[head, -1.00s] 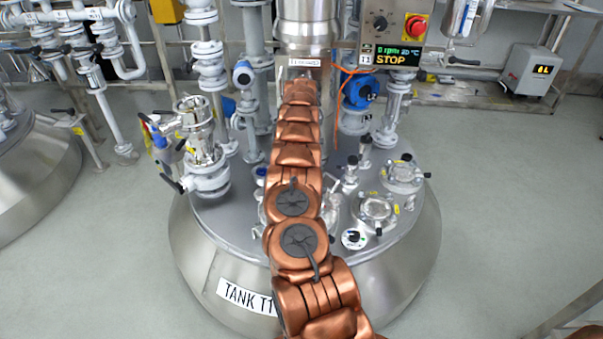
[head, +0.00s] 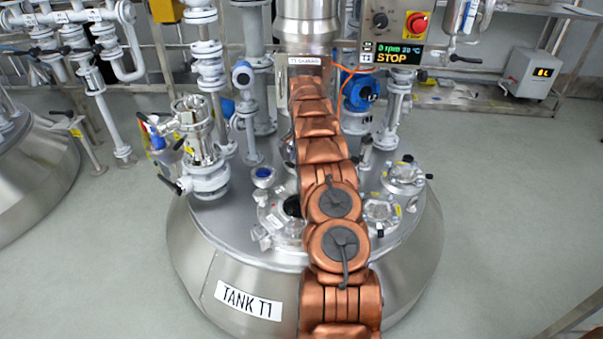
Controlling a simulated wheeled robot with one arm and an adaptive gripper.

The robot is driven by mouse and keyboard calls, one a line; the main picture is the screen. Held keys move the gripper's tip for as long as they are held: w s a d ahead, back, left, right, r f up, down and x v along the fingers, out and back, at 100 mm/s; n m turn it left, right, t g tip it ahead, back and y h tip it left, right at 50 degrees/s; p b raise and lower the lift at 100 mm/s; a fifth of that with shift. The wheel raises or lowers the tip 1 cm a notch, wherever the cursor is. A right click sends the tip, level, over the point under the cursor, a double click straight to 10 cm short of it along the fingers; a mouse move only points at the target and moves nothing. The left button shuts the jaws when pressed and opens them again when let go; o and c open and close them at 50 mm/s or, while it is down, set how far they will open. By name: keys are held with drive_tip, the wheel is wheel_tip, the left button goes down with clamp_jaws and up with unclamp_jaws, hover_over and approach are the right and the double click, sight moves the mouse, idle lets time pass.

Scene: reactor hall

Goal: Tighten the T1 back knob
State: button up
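The steel tank T1 (head: 215,265) stands in the middle of the head view, with a "TANK T1" label (head: 249,299) on its front. A round hatch cover (head: 282,222) with metal clamp parts sits on the front of its lid, partly behind my copper-coloured arm. A small dark part (head: 291,206) shows beside the arm over this hatch; I cannot tell what it is. I cannot make out the back knob; my arm covers part of that area. My gripper is not seen; my arm hides whatever is behind it.
A glass-and-white valve assembly (head: 200,150) rises on the lid's left. Sight-glass ports (head: 403,178) sit at right. A control box (head: 394,30) with a red button and a "STOP" display is behind. Grey floor is clear to the right.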

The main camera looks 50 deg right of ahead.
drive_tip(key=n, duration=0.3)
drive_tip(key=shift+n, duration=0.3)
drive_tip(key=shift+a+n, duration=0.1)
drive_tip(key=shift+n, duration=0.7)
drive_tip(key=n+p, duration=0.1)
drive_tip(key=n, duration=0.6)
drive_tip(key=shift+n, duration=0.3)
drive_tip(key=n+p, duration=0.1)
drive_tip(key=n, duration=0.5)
drive_tip(key=shift+p, duration=0.3)
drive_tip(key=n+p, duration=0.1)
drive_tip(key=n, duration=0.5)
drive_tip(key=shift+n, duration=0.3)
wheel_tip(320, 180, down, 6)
drive_tip(key=shift+b, duration=0.4)
